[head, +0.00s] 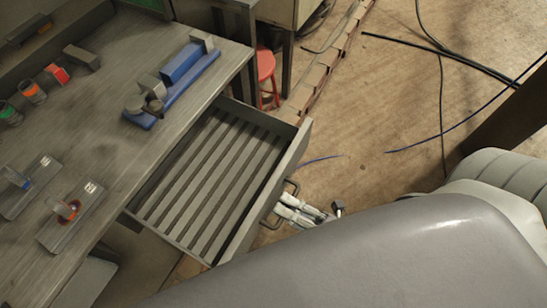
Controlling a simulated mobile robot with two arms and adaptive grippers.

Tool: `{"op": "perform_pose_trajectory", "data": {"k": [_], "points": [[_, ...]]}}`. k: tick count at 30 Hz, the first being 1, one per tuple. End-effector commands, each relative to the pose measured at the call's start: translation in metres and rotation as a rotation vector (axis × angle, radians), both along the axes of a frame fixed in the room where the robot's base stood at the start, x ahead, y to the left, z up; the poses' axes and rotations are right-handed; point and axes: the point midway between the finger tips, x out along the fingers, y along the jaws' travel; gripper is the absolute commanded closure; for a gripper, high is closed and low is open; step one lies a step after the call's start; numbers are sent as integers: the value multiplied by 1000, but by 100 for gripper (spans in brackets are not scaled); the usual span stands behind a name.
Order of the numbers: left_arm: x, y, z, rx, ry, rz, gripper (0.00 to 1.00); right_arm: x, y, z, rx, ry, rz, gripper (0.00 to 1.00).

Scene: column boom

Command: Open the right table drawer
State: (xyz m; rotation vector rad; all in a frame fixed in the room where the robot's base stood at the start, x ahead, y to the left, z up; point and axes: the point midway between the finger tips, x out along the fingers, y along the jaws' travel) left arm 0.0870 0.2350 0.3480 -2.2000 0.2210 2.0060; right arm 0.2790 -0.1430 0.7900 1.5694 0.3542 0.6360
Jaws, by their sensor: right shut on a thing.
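The right table drawer (205,172) is pulled well out from under the worktable (150,110). Its slatted inside is in full view and empty. Its front panel (265,190) faces right, with a dark wire handle (290,187) on the outer side. My right gripper (288,207) is at this handle, with its light fingers shut on it. My grey arm covers the lower right of the view and hides the floor there. My left gripper does not show.
On the tabletop are a blue fixture (178,80), an orange-topped cup (33,91) and two small plates with parts (70,215). A red stool (265,75) stands behind the drawer. Cables (440,55) lie on the open brown floor at right.

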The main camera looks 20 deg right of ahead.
Motion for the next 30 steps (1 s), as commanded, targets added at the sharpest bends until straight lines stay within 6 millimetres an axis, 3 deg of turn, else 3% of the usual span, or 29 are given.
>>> {"op": "perform_pose_trajectory", "data": {"k": [11,12,17,30], "points": [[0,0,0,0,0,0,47,-3,-2,-1,-1,3,-1,100],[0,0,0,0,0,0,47,-2,-2,-1,-1,3,-1,89],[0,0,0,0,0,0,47,-2,-2,-1,0,2,-1,69],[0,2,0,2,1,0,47,-10,-8,-3,-2,3,-1,68]]}}
